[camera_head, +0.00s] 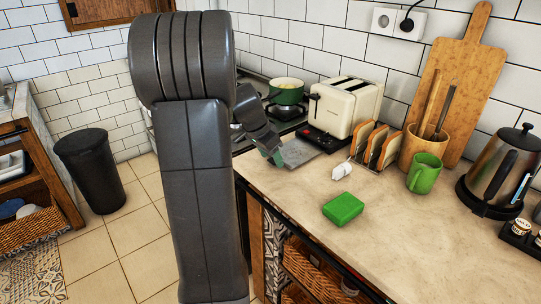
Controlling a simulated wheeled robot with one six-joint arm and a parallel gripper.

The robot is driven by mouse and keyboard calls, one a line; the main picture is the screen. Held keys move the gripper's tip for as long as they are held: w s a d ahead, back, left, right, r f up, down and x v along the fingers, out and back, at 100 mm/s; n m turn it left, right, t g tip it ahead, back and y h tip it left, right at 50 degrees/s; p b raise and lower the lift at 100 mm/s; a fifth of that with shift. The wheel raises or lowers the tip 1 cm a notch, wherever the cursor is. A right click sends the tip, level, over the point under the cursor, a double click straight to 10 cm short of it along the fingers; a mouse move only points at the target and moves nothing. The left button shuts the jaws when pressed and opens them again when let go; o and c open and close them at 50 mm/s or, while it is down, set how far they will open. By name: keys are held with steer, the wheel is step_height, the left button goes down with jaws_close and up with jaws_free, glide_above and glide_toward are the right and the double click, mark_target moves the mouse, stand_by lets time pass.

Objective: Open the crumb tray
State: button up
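The cream toaster (345,106) stands upright on the counter against the tiled wall, with a dark base panel (322,139) at its front left end. A flat grey piece (300,152) lies low in front of that end. It looks like the crumb tray, but I cannot tell for sure or see whether it joins the toaster. My gripper (276,157) is low over the counter edge, at the left end of the grey piece. Its fingers are small and partly hidden, so I cannot tell whether they hold it.
A toast rack (376,149), a small white object (341,171), a green block (343,209) and a green mug (425,174) stand to the right. A green pot (286,92) is on the stove behind. A kettle (502,175) is far right. The front counter is mostly clear.

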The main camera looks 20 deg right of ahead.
steer(key=p+v, duration=0.1)
steer(key=v, duration=1.3)
steer(key=shift+f, duration=0.15)
steer(key=b+x, duration=0.1)
steer(key=x, duration=1.2)
steer(key=shift+d+f, duration=0.15)
steer(key=shift+f, duration=0.1)
steer(key=shift+w+d+p, duration=0.4)
steer(key=shift+w+d, duration=0.05)
steer(key=shift+d, duration=0.45)
